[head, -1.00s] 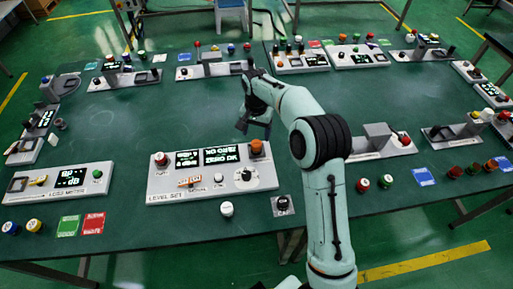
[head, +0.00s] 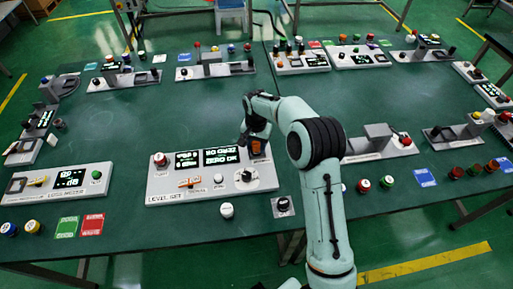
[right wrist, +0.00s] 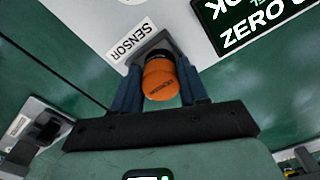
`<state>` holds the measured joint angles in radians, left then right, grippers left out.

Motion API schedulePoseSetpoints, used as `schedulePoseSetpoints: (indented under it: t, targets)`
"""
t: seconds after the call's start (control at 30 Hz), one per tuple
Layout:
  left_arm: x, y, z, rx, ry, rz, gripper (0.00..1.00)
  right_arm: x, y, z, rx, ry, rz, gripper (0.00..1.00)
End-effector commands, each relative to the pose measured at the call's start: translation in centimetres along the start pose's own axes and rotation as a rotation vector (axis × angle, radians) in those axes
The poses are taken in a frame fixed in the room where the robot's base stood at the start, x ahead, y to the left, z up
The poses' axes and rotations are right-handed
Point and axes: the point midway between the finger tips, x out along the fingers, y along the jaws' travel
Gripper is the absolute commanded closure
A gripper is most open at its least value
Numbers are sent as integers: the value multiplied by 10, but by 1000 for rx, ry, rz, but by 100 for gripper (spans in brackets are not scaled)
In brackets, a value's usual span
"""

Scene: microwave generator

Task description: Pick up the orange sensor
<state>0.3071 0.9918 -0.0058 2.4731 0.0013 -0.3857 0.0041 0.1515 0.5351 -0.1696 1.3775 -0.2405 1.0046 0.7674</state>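The orange sensor (right wrist: 160,82) has a round orange cap with dark lettering. It sits in a dark square socket beside the printed label SENSOR (right wrist: 133,43) on the level set panel (head: 165,186). My left gripper is not in view.
The level set panel also carries a red button (head: 160,159), lit displays (head: 221,156) and a black knob (head: 246,175). A white-capped button (head: 227,210) stands in front of it. Other panels line the table edges. The middle of the green table (head: 180,115) is clear.

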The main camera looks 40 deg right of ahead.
Motion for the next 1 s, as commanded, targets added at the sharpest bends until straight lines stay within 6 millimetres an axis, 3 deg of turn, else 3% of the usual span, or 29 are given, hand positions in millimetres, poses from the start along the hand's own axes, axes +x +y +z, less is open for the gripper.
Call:
schedulePoseSetpoints:
  t: [0.33, 0.47, 0.57, 1.0]
  targets:
    - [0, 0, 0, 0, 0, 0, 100, -2, 0, 0, 0, 1, -1, 91]
    - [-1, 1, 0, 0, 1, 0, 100, -14, -1, -1, 0, 3, -3, 91]
    - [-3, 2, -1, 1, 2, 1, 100, -33, -1, -1, 1, 5, -5, 91]
    - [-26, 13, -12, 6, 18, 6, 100, -157, -2, -1, 0, 5, -5, 91]
